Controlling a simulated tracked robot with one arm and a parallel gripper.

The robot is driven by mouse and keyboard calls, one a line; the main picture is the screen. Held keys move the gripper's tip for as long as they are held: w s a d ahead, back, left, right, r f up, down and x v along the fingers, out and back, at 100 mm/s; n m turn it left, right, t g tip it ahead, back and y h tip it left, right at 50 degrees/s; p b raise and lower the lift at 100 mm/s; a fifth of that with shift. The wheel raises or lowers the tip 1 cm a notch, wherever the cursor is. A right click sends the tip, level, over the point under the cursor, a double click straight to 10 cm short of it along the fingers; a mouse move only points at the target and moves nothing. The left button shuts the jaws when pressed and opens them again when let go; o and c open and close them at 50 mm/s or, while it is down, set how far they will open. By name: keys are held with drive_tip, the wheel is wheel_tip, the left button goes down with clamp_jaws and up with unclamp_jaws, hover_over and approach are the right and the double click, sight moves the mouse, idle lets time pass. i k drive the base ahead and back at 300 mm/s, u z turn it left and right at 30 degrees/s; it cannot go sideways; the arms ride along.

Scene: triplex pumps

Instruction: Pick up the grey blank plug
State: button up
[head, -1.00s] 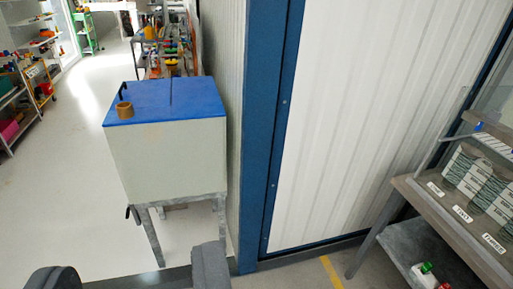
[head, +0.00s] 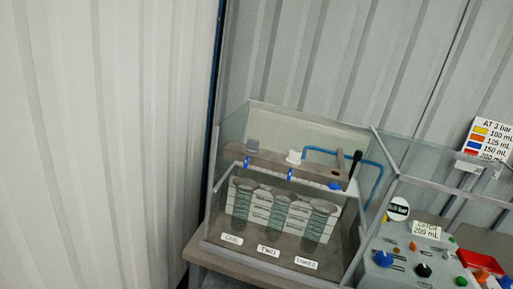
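A clear-walled case (head: 211,180) stands on a bench in the middle of the view. Inside it, a brown-grey manifold bar (head: 270,165) carries a small grey cap-like piece (head: 252,146) at its left, which may be the grey blank plug; it is too small to be sure. A white fitting (head: 294,157) sits to its right on the same bar. Blue handles hang on the bar's front. Three ribbed grey-green cylinders (head: 279,216) stand below, behind labels ONE, TWO and THREE. My gripper is not in view.
A control panel (head: 420,262) with coloured knobs stands to the right of the case, with a sign (head: 488,140) above it. A blue pipe (head: 371,175) runs behind the bar. Corrugated wall panels (head: 100,140) fill the left and back.

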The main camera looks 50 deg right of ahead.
sight(252, 145)
drive_tip(key=z, duration=0.45)
drive_tip(key=i, duration=1.15)
drive_tip(key=z, duration=0.45)
